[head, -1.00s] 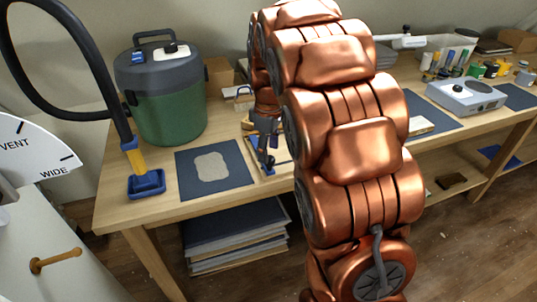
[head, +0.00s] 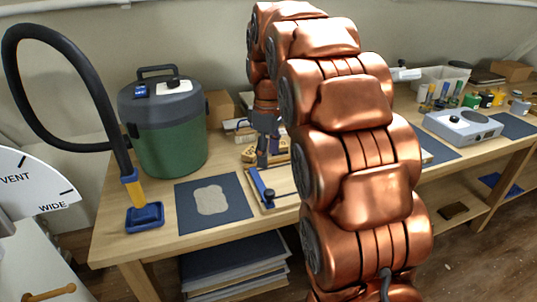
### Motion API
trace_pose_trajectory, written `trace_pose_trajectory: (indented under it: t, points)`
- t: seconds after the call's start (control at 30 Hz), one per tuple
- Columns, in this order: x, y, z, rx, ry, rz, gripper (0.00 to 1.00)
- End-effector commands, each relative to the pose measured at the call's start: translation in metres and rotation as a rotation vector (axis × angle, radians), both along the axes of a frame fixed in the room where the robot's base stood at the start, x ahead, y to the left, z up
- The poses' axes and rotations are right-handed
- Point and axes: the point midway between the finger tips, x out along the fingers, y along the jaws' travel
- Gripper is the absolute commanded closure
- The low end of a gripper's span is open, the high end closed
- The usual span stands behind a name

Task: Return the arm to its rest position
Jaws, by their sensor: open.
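My copper-coloured arm runs from the bottom centre of the head view up and over the wooden bench (head: 215,235). My gripper (head: 263,163) hangs down behind the arm's left edge, over the back of a wooden board (head: 278,183). It is open, with nothing visible between its fingers. The fingers are small here and partly blend with the things behind. A blue-handled tool (head: 262,188) lies on the board, just in front of the gripper. The arm hides the bench right of the board.
A green vacuum canister (head: 172,140) with a black hose stands at left, its blue nozzle (head: 145,217) on the bench. A dark mat with a pale patch (head: 212,198) lies beside it. At right are a grey device (head: 463,124), small jars and a white bin (head: 440,80).

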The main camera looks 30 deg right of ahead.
Motion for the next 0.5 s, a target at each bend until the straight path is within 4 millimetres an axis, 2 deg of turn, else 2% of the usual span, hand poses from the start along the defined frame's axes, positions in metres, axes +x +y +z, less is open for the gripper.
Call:
trace_pose_trajectory:
  t: [0.33, 0.5]
  points:
    - [-0.002, 0.002, 0.001, 0.001, 0.001, -0.004, 0.43]
    - [-0.024, 0.017, 0.006, 0.002, 0.01, -0.055, 0.43]
